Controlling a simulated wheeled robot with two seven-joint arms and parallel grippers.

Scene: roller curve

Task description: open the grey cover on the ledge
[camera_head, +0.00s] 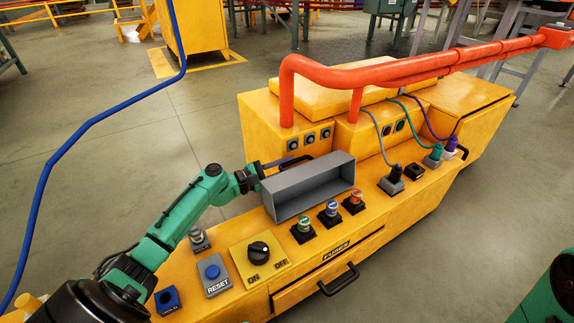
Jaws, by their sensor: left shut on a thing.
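The grey cover (312,200) is a long box-like shell on the yellow ledge (375,218), behind a row of green, blue and red push buttons. It is tipped up, with its hollow side partly showing. My left gripper (262,172) is at the cover's far left end, shut on it near a dark bar at its back edge. The fingertips are small and partly hidden behind the cover. My right gripper is out of view; only a green part of my right arm shows at the lower right corner.
A green button (303,226), blue button (331,209) and red button (355,197) stand in front of the cover. An ON/OFF knob (258,250) and RESET button (212,272) lie left. Orange pipe (400,72) runs above; cabled plugs (394,178) stand right.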

